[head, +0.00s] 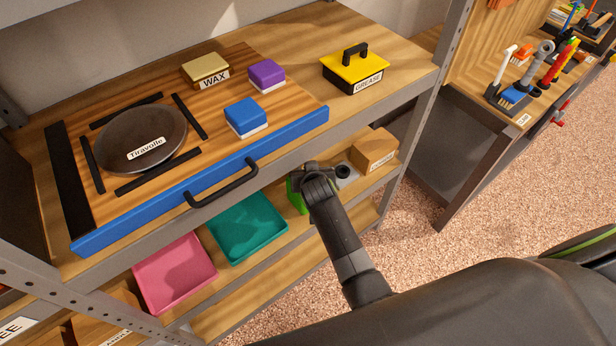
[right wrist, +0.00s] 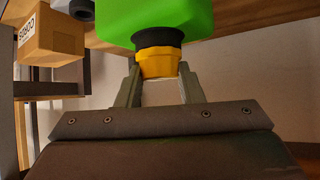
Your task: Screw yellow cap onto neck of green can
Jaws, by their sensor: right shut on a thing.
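The green can (head: 297,196) stands on the lower shelf, mostly hidden behind my right gripper (head: 314,178) and its arm. In the right wrist view the green can (right wrist: 158,18) is at the top, with a black neck (right wrist: 158,37). The yellow cap (right wrist: 158,62) is against this neck and in line with it. My right gripper (right wrist: 160,76) is shut on the cap, one finger on each side. I cannot tell how far the cap is threaded. The cap is hidden in the head view. My left gripper is out of view.
The upper shelf edge, with a blue drawer front (head: 290,133) and black handle (head: 222,182), is close to my right gripper. A teal tray (head: 247,229) and a pink tray (head: 174,272) are to the left. A cardboard box (head: 374,149) and a grey item (head: 346,176) are to the right.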

